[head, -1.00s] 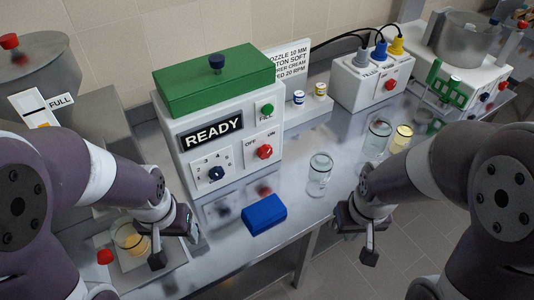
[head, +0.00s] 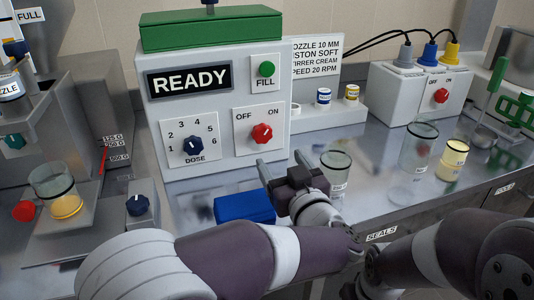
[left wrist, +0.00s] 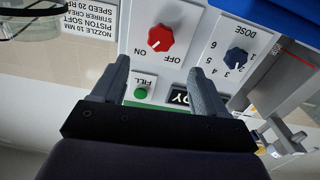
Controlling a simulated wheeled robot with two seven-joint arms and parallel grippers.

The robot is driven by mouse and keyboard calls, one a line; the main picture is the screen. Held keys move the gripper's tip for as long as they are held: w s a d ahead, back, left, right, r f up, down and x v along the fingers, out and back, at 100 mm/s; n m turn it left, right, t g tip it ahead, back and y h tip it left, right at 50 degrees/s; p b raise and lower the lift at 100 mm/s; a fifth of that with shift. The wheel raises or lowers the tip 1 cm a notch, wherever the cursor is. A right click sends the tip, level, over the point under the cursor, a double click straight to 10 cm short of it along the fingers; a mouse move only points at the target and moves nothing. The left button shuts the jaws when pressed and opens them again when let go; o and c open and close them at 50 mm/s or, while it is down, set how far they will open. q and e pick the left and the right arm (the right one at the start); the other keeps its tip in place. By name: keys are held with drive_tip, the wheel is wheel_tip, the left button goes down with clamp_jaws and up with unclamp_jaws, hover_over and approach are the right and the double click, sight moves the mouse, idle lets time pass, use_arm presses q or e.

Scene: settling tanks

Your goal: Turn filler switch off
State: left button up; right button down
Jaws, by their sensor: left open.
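The filler switch is a red knob (head: 262,134) on a white plate marked OFF and ON, on the front of the white filler box (head: 225,100). Its pale mark appears turned toward ON. My left gripper (head: 281,162) is open and empty, just in front of and below the knob, with its fingers toward the panel. In the left wrist view, which is upside down, the red knob (left wrist: 161,38) lies beyond and between the open fingertips (left wrist: 158,72), apart from them. My right arm is at lower right; a dark part near its end shows, but its fingers are not clear.
The blue dose knob (head: 193,146) and green FILL button (head: 267,69) are close to the switch. A blue block (head: 245,207) lies below the panel. A glass jar (head: 336,172) stands just right of my left gripper. Another red-knob box (head: 410,92) stands further right.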

sight(263, 135)
use_arm(q)
drive_tip(key=b+x, duration=0.1)
drive_tip(key=x, duration=0.9)
drive_tip(key=shift+w+a, duration=0.15)
drive_tip(key=shift+w, duration=0.1)
drive_tip(key=c, duration=1.1)
